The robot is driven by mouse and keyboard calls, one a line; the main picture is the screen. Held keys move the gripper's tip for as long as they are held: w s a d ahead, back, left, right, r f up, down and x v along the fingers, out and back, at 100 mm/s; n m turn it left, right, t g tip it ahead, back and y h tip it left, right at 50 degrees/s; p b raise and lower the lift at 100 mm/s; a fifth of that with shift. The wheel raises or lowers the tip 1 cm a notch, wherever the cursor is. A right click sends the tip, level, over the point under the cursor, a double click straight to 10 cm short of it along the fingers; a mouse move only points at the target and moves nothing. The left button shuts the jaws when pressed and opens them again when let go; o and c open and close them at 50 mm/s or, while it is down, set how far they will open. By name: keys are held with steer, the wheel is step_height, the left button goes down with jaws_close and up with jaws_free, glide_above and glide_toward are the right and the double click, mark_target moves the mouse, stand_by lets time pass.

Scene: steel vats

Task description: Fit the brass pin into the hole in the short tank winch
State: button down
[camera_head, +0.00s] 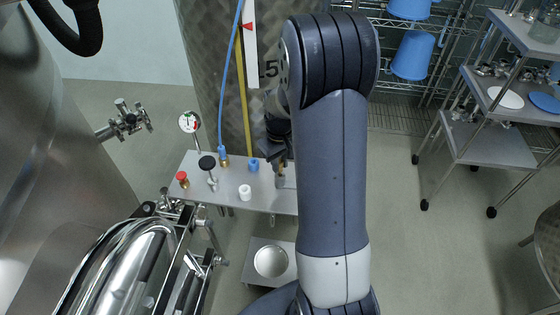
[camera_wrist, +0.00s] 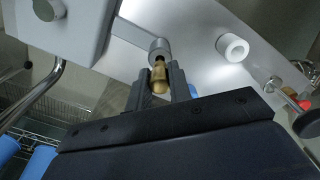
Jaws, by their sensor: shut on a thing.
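In the wrist view my gripper (camera_wrist: 160,76) is shut on the brass pin (camera_wrist: 159,79), which stands between the two dark fingers. The narrow end of the pin points at a grey round boss (camera_wrist: 160,48) at the end of a flat arm. That arm runs to a pale grey box (camera_wrist: 65,22), which looks like the short tank winch. The pin's tip is at or very close to the boss; I cannot tell whether it has entered a hole. In the head view my gripper (camera_head: 280,160) is mostly hidden behind my arm, at the panel's right part.
The steel panel (camera_head: 225,203) carries a white fitting (camera_head: 245,192), a blue fitting (camera_head: 254,165), a black knob (camera_head: 207,163) and a red knob (camera_head: 182,178). A dial gauge (camera_head: 189,123) stands behind. A large steel vat (camera_head: 215,75) rises beyond.

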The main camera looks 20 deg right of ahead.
steer(key=shift+f+b, duration=0.8)
steer(key=shift+f, duration=0.3)
steer(key=c, duration=1.2)
jaws_free()
steer(key=shift+r, duration=0.1)
steer(key=shift+r, duration=0.1)
step_height(320, 180, up, 11)
steer(key=shift+f, duration=0.2)
